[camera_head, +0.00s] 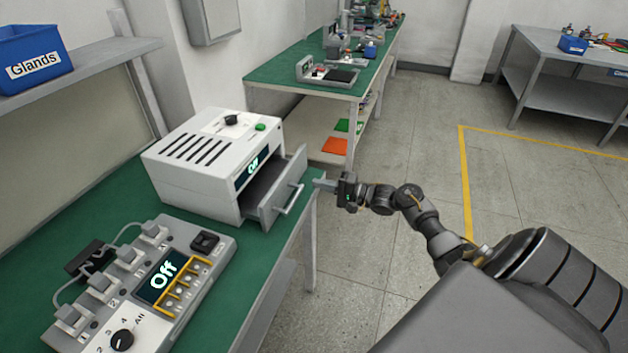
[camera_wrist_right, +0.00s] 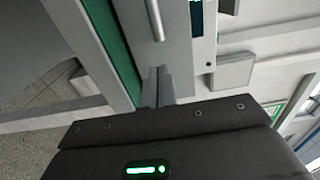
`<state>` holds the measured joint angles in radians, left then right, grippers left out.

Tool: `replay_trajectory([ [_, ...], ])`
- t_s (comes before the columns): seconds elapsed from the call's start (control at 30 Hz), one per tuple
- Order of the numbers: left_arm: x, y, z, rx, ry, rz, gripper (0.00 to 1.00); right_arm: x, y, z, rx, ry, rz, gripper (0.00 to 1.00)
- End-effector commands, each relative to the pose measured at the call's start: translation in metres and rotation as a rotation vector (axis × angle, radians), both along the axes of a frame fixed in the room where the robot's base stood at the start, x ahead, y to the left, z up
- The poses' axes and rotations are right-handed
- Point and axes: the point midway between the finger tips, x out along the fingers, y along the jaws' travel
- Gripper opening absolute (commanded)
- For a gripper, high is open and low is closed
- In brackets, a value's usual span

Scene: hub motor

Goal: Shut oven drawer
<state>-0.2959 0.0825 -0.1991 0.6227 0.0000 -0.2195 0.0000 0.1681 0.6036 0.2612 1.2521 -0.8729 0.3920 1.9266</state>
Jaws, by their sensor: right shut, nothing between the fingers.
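The white oven (camera_head: 215,165) stands on the green bench in the head view, with a vented top, a black knob, a green button and a display reading "Off". Its drawer (camera_head: 275,190) is pulled out toward the right, with a bar handle (camera_head: 289,199) on the grey front. My right gripper (camera_head: 322,184) is shut and empty, just right of the drawer front. In the right wrist view the shut fingers (camera_wrist_right: 158,85) are close to the drawer front (camera_wrist_right: 177,60), beside the handle (camera_wrist_right: 155,18). I cannot tell whether they touch it. My left gripper is not in view.
A grey control unit (camera_head: 150,290) with a display reading "Off" sits on the green bench in front of the oven. A blue "Glands" bin (camera_head: 33,58) is on a shelf at left. Another green bench (camera_head: 290,68) stands behind. The floor at right is open.

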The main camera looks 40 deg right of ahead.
Motion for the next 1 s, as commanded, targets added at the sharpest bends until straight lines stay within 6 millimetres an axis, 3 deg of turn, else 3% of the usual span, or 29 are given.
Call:
replay_trajectory([
  [0.2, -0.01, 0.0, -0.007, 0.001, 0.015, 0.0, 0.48, -0.046, -0.029, -0.004, -0.002, 0.003, -0.005, 0.0],
  [0.33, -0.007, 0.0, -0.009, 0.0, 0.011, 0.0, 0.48, -0.065, -0.04, -0.003, -0.002, 0.002, -0.007, 0.0],
  [0.63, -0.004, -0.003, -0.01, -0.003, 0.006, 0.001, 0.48, -0.078, -0.047, -0.002, -0.001, -0.001, -0.004, 0.0],
  [0.73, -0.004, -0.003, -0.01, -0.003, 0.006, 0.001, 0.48, -0.077, -0.046, -0.013, -0.014, 0.006, -0.016, 0.0],
  [0.77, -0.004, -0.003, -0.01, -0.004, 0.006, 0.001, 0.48, -0.078, -0.046, -0.022, -0.029, 0.012, -0.027, 0.0],
  [0.87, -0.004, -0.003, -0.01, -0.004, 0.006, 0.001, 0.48, -0.083, -0.039, -0.079, -0.129, 0.047, -0.088, 0.0],
  [0.97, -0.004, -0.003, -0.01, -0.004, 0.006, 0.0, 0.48, -0.105, -0.023, -0.176, -0.33, 0.134, -0.151, 0.0],
  [1.0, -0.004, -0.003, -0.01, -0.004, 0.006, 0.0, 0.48, -0.122, -0.013, -0.22, -0.433, 0.183, -0.158, 0.0],
])
